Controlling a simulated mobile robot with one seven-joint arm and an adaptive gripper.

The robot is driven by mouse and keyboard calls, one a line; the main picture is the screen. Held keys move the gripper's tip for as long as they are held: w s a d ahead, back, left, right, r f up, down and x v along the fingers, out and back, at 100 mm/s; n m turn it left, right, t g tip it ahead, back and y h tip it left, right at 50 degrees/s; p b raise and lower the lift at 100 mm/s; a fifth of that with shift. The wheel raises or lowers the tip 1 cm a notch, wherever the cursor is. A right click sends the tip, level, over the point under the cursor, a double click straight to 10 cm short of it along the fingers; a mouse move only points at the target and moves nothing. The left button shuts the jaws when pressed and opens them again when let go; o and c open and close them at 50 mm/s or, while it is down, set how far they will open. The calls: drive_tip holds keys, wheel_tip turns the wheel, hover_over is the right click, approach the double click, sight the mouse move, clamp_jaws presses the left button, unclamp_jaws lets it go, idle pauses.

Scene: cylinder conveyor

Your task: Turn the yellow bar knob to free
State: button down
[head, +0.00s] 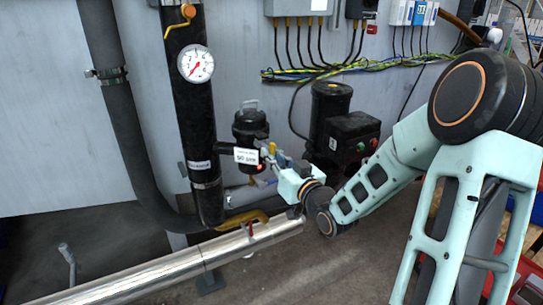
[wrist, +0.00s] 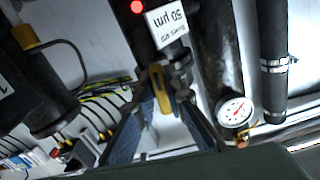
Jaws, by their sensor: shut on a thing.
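In the wrist view the yellow bar knob (wrist: 156,88) stands between the fingertips of my gripper (wrist: 167,98), below a white 50 µm label (wrist: 167,23). My gripper is shut on the knob; the fingers hide part of its sides. In the head view my gripper (head: 276,160) reaches in from the right to the same spot, just right of the white label (head: 246,156). Only a small yellow piece of the knob (head: 272,149) shows there. I cannot read any position marks around the knob.
A black pipe with a pressure gauge (head: 196,64) stands to the left. A black pump-like unit (head: 331,110) stands behind my arm at the right. A shiny horizontal pipe (head: 170,268) with a yellow handle (head: 243,219) runs below. Cables (head: 340,70) cross the wall above.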

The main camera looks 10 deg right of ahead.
drive_tip(key=c, duration=2)
unclamp_jaws()
drive_tip(key=v, duration=0.7)
drive_tip(key=shift+s+d+r, duration=0.1)
drive_tip(key=shift+s, duration=0.1)
